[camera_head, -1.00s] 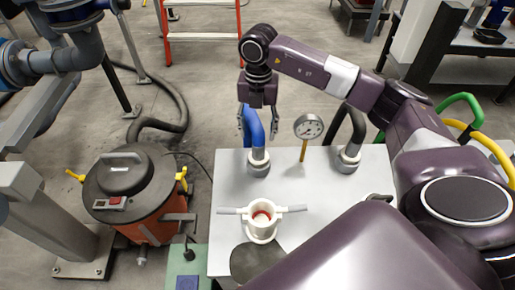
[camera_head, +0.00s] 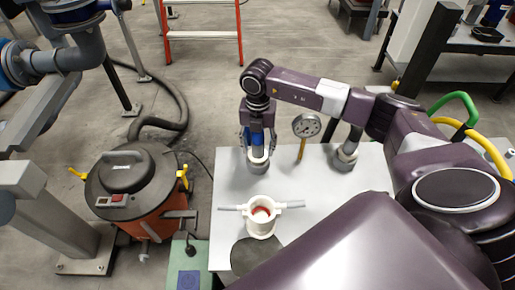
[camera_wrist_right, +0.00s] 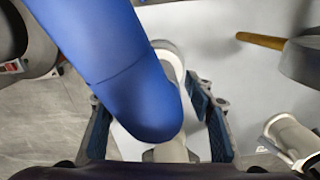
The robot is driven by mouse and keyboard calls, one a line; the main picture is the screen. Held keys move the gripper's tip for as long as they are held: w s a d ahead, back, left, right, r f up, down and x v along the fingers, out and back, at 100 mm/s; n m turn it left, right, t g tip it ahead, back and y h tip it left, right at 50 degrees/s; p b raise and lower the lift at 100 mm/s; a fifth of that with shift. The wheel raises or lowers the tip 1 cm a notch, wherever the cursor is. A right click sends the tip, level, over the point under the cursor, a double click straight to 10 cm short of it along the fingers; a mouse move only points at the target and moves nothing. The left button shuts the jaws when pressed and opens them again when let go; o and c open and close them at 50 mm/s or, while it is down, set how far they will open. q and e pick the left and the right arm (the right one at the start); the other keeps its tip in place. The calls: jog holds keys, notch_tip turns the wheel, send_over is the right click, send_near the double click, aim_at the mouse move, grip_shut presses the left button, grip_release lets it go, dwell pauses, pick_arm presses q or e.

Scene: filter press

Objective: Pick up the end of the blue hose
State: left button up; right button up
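The blue hose (camera_wrist_right: 110,65) runs from the top left of the right wrist view down to the middle. In the head view only a short blue part (camera_head: 256,138) shows, above a pale grey coupling end (camera_head: 257,160) at the table's far left edge. My right gripper (camera_head: 258,146) is upright around the hose end. In the wrist view its two fingers (camera_wrist_right: 157,130) are spread, one on each side of the blue hose, with gaps visible. The rest of the hose is hidden behind my right gripper in the head view. My left gripper is not in view.
A white flanged pot with handles (camera_head: 262,212) sits nearer on the light table (camera_head: 320,200). An orange drum vacuum (camera_head: 150,220) stands left.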

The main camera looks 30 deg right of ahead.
grip_shut()
jog(key=shift+r, duration=0.2)
